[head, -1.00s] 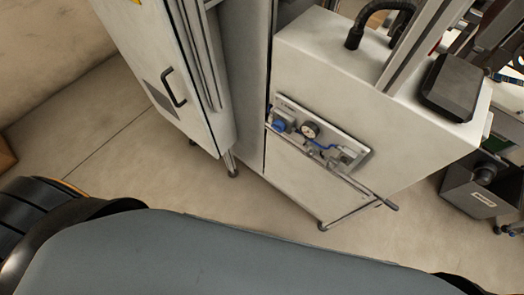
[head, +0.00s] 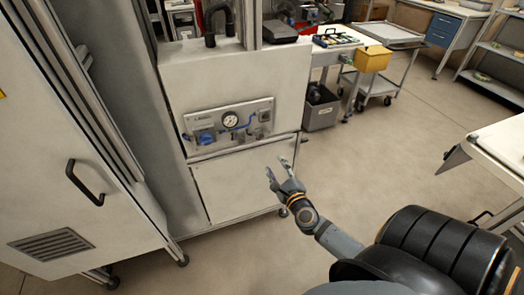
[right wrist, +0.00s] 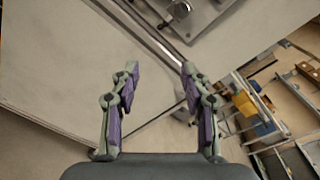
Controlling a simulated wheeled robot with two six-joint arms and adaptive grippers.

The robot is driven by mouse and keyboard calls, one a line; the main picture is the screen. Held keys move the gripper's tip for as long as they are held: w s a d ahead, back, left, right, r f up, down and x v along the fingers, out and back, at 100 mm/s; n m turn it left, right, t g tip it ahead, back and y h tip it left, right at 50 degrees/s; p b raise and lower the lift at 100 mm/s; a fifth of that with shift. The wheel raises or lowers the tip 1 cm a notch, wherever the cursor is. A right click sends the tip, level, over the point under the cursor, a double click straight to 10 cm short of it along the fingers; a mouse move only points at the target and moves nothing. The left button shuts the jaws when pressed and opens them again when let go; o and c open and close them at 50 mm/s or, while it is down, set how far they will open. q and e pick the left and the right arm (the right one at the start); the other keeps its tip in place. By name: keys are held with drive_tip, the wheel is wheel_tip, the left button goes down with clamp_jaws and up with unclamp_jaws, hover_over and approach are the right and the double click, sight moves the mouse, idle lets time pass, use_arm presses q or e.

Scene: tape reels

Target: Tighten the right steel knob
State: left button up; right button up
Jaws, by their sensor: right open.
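A metal panel (head: 190,122) is mounted on the front of the pale machine cabinet. It carries a blue knob (head: 206,138) at left, a round gauge (head: 230,120), blue tubing and small metal fittings (head: 264,117) at right. The right steel knob is too small to single out among these fittings. In the right wrist view, part of the panel (right wrist: 203,22) shows at the top with rounded metal fittings (right wrist: 180,10). My right gripper (head: 277,167) is open and empty, below and right of the panel. Its spread fingers also show in the right wrist view (right wrist: 159,68). My left gripper is out of view.
A horizontal steel rail (head: 240,148) runs just below the panel. A cabinet with a black handle (head: 85,183) stands close at left. A trolley with a yellow bin (head: 373,58) is at the back right. The floor (head: 400,140) right of the machine is clear.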

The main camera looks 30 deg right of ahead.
sight(261, 137)
wheel_tip(261, 137, up, 5)
drive_tip(key=a+m, duration=0.1)
drive_tip(key=m, duration=0.4)
drive_tip(key=x, duration=1)
drive_tip(key=shift+w+a+r, duration=0.1)
drive_tip(key=shift+w+r, duration=0.2)
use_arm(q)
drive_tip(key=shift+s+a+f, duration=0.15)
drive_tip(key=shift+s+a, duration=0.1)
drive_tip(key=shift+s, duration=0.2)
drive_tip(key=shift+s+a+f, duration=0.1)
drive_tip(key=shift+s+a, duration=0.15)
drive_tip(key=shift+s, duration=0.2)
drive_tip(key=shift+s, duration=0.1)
use_arm(e)
drive_tip(key=shift+t, duration=0.3)
clamp_jaws()
